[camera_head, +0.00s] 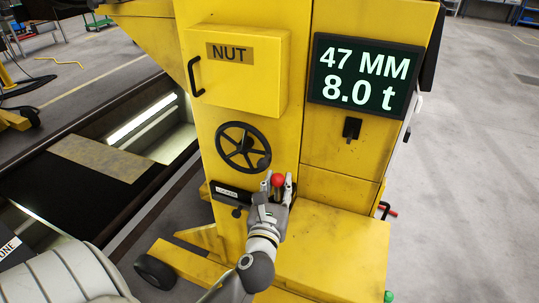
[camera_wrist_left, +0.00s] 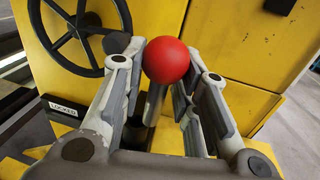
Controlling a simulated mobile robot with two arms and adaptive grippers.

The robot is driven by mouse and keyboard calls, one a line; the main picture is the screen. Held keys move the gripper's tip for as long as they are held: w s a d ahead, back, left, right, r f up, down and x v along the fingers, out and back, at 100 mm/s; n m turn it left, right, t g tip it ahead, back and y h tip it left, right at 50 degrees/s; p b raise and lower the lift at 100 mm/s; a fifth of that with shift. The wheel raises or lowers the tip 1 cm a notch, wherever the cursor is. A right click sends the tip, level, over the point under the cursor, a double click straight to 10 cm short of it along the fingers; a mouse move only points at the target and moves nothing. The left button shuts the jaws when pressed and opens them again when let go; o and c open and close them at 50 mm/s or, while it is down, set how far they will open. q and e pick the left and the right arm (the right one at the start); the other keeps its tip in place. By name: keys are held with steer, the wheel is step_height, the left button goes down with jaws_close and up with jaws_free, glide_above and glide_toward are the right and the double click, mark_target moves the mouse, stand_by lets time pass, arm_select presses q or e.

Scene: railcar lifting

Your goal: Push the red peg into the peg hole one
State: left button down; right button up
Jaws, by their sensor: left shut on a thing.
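The red peg (camera_head: 278,181) has a round red ball head, which also shows large in the left wrist view (camera_wrist_left: 166,60). My left gripper (camera_head: 277,186) is shut on the peg, with its fingers on either side of the metal shaft under the ball. It holds the peg in front of the yellow machine, at the right end of a dark bracket with a "LOCKED" plate (camera_wrist_left: 63,107). The peg hole cannot be made out; the gripper and bracket hide that area. My right gripper is not in view.
The yellow machine (camera_head: 340,145) carries a black handwheel (camera_head: 243,147), a "NUT" box (camera_head: 236,72) and a display (camera_head: 366,75) reading 47 MM and 8.0 t. A yellow ledge (camera_head: 335,250) juts out at lower right. A dark pit lies at left; open floor lies at right.

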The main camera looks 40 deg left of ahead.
arm_select(q)
steer(key=w+a+r+n+y, duration=0.1)
steer(key=w+a+r+y, duration=0.1)
steer(key=w+a, duration=0.1)
steer(key=shift+g+h, duration=0.3)
steer(key=shift+w+d+f+b, duration=0.1)
steer(key=shift+f+b, duration=0.5)
steer(key=shift+f, duration=0.8)
steer(key=shift+d+f+b, duration=0.1)
steer(key=shift+f+b, duration=0.5)
steer(key=shift+f, duration=0.75)
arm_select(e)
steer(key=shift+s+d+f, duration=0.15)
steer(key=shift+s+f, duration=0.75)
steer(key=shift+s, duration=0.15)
arm_select(q)
steer(key=shift+a+p, duration=0.1)
steer(key=shift+p, duration=0.8)
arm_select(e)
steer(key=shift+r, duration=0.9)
arm_select(q)
steer(key=shift+f+b, duration=1.5)
steer(key=shift+f, duration=0.55)
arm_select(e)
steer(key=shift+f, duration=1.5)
arm_select(q)
steer(key=c, duration=1)
jaws_free()
steer(key=shift+c, duration=0.2)
